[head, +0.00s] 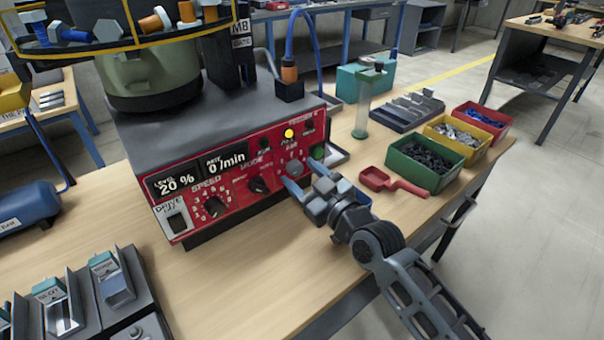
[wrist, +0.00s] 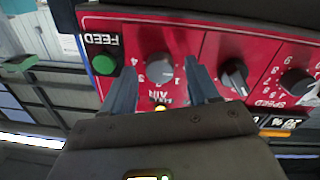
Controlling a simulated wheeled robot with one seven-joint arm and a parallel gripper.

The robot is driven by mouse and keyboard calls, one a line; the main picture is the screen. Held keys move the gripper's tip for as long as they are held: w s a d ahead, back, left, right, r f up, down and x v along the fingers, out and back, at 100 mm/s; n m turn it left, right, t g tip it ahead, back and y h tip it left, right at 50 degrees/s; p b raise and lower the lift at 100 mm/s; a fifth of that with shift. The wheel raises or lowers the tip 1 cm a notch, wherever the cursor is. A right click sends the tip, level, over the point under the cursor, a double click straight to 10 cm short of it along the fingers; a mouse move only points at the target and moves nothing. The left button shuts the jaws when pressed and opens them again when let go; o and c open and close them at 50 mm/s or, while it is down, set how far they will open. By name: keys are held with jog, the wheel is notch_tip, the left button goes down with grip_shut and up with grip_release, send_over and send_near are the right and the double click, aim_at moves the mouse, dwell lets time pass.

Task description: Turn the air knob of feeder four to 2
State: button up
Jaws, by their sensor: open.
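The feeder's red control panel (head: 240,172) faces me, with the grey air knob (head: 294,167) near its right end. The air knob also shows in the wrist view (wrist: 159,68), upside down, with small numerals around it. I cannot make out which numeral its pointer marks. My gripper (head: 299,173) is at the panel, open, with one finger on each side of the air knob. In the wrist view my gripper (wrist: 160,67) shows a gap between each finger and the knob.
The mode knob (head: 258,185) and speed knob (head: 214,208) sit left of the air knob. A green feed button (wrist: 104,64) is close beside one finger in the wrist view. A red scoop (head: 385,181) and green bin (head: 425,160) lie to the right. Bare table is in front.

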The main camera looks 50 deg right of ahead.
jog(key=shift+w+d, duration=0.15)
jog(key=shift+w, duration=0.15)
jog(key=shift+c, duration=0.3)
jog(key=c, duration=1)
